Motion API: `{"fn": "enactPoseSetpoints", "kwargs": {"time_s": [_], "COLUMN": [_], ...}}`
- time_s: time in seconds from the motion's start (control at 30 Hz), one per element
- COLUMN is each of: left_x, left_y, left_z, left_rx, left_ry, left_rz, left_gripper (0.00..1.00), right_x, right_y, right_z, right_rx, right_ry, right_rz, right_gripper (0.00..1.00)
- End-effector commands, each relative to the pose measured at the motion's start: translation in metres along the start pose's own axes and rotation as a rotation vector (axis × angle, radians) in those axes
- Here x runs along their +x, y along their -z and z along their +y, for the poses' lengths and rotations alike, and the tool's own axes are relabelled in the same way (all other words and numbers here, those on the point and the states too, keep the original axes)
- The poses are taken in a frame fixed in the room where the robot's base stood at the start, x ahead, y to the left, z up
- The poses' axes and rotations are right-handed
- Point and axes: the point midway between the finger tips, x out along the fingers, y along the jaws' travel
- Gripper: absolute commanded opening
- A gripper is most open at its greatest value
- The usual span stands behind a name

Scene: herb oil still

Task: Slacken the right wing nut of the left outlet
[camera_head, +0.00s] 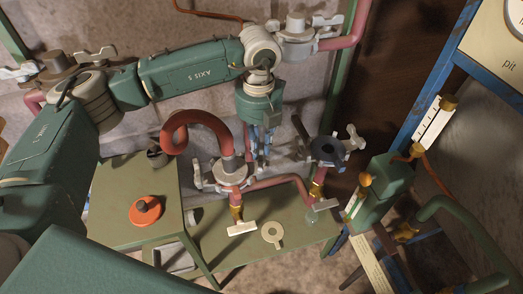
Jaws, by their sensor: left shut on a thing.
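The left outlet (232,170) is a grey clamped flange at the end of a curved copper-red pipe, with a brass fitting below it. Its left wing nut (198,174) shows clear, pale grey. My left gripper (262,164) reaches down from above, just right of the flange, with its fingers shut on the right wing nut (262,184). The fingers partly hide that nut, so its turn angle is hard to tell. The right outlet (326,150), with a dark open ring, stands to the right, with its own wing nut (353,138). My right gripper is not in view.
A green bench (205,242) below holds a pale ring (272,234). An orange disc (146,210) lies on a green table (110,200) at left. A blue frame (425,85) with gauges and green pipework (450,215) crowds the right. A grey wall stands behind.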

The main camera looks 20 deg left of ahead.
Motion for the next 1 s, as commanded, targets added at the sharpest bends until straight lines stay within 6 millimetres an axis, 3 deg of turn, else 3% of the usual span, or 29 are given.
{"fn": "enactPoseSetpoints", "kwargs": {"time_s": [0.43, 1.0], "left_x": [0.000, -0.002], "left_y": [0.001, 0.002], "left_z": [0.005, 0.006], "left_rx": [-0.300, -0.382], "left_ry": [0.002, 0.003], "left_rz": [-0.004, -0.004], "left_gripper": [0.00, 0.00], "right_x": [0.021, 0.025], "right_y": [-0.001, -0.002], "right_z": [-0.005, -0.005], "right_rx": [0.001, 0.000], "right_ry": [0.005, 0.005], "right_rz": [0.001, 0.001], "right_gripper": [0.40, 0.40]}}
